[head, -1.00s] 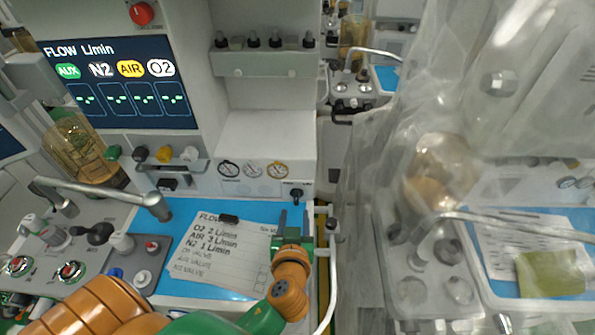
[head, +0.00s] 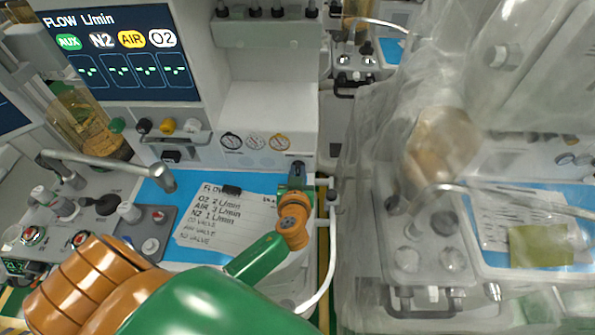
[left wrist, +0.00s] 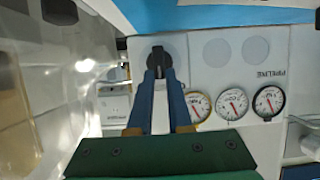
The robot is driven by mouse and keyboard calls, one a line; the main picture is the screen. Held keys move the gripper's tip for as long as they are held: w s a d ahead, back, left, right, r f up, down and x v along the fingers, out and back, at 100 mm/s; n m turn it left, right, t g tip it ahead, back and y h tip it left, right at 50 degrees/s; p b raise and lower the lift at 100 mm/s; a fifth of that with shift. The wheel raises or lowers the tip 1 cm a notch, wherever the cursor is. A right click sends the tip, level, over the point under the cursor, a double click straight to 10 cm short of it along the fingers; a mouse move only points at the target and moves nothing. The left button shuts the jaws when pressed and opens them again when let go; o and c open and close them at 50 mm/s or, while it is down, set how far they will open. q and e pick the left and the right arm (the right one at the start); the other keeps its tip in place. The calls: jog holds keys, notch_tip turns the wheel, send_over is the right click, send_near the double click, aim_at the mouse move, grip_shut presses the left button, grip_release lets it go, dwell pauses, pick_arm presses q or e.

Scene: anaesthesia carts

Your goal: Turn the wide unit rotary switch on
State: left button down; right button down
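The rotary switch is a small dark knob (left wrist: 156,60) on the white front panel in the left wrist view, right of the gauges in the head view (head: 297,164). My left gripper (left wrist: 160,73) has its two blue fingers apart, with a light gap between them. Its fingertips are right at the knob and overlap its near part; I cannot tell if they touch it. In the head view the left gripper (head: 296,180) hides part of the panel below the knob. My right gripper is not in view.
Three round gauges (head: 256,142) sit beside the switch. A white hose (head: 331,240) runs close on the right. A plastic-draped second cart (head: 365,190) stands further right.

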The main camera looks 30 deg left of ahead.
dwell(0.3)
pick_arm(q)
jog(key=shift+w+d+f+m+g+y+b, duration=0.15)
jog(key=shift+d+m+g+y+b, duration=0.25)
jog(key=shift+m+b, duration=0.5)
jog(key=shift+w+d+f+m+y+b, duration=0.1)
jog(key=shift+m+y+b, duration=0.35)
jog(key=shift+m+b, duration=0.1)
jog(key=shift+w+d+m+y+b, duration=0.1)
jog(key=shift+m+y+b, duration=0.35)
jog(key=shift+m+b, duration=0.4)
jog(key=shift+m, duration=0.1)
jog(key=c, duration=0.8)
grip_release()
jog(key=shift+w, duration=0.1)
jog(key=shift+c, duration=0.2)
